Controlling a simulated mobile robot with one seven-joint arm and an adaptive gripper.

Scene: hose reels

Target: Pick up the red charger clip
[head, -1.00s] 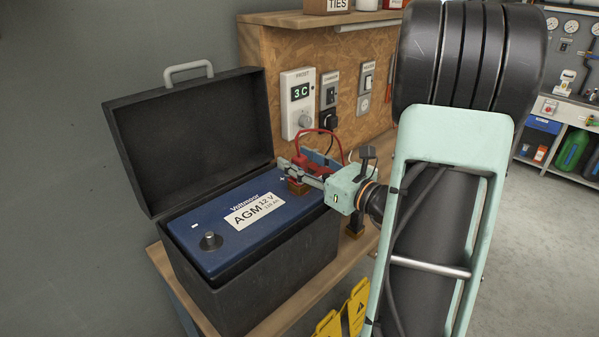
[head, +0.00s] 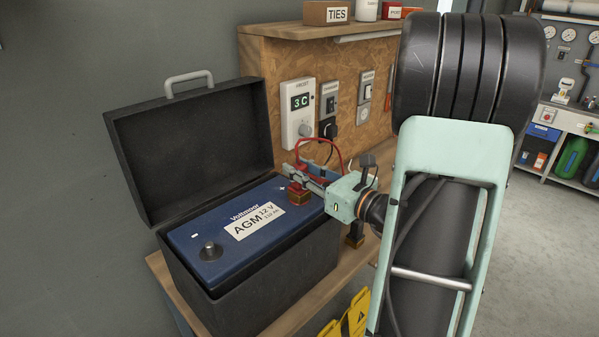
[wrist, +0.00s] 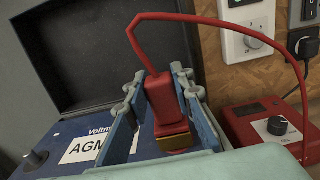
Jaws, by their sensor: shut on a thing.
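The red charger clip (wrist: 162,98) stands upright between the two fingers of my gripper (wrist: 154,90) in the wrist view, with a brass-coloured lower part and a red cable rising from its top. My gripper (head: 308,180) is shut on it at the plus end of the blue battery (head: 215,262). In the head view the clip (head: 297,195) is partly covered by the fingers. I cannot tell whether its lower end touches the battery's plus terminal, which is hidden. The red charger box (wrist: 260,122) with a black knob sits to the right in the wrist view.
The black battery case (head: 262,292) has its lid (head: 200,140) open behind the battery. The bare minus post (head: 210,250) stands at the battery's near left.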

